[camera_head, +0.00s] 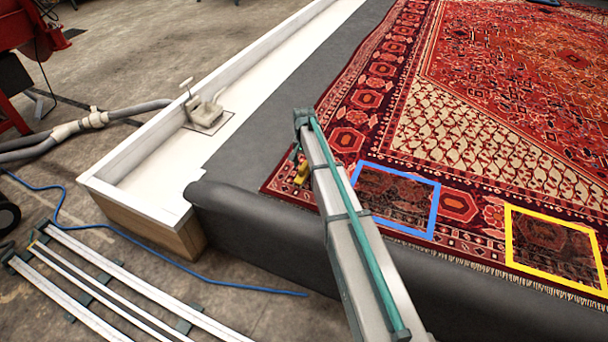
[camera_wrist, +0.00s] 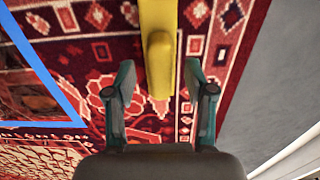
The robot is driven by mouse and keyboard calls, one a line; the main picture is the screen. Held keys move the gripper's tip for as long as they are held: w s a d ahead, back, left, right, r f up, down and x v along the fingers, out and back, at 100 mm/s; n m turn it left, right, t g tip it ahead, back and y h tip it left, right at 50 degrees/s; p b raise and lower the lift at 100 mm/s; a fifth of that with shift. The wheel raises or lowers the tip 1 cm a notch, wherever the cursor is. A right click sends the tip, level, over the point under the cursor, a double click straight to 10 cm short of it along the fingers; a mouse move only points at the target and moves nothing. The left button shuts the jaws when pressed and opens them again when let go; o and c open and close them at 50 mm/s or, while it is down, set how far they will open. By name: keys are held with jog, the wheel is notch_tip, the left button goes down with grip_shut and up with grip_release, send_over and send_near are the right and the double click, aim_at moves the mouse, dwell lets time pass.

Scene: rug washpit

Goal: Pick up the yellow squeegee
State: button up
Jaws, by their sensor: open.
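The yellow squeegee (camera_wrist: 159,62) lies over the red patterned rug in the wrist view. A flat yellow bar runs to the top edge, and a thicker rounded handle end points down toward my gripper. My gripper (camera_wrist: 159,80) is open, with one teal finger on each side of the handle end. I see gaps on both sides, so neither finger visibly touches it. In the head view only a small yellow piece of the squeegee (camera_head: 301,173) shows beside my arm, near the rug's left corner. My arm hides the rest of it and most of my gripper.
A blue square outline (camera_head: 432,212) and a yellow square outline (camera_head: 512,238) mark dark patches on the rug (camera_head: 480,120). A grey mat edge and a white trough (camera_head: 150,160) with a drain fitting lie left. White rails (camera_head: 110,285) and a blue hose lie on the floor.

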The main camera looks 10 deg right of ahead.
jog(key=shift+f, duration=0.7)
grip_shut()
jog(key=shift+r, duration=0.2)
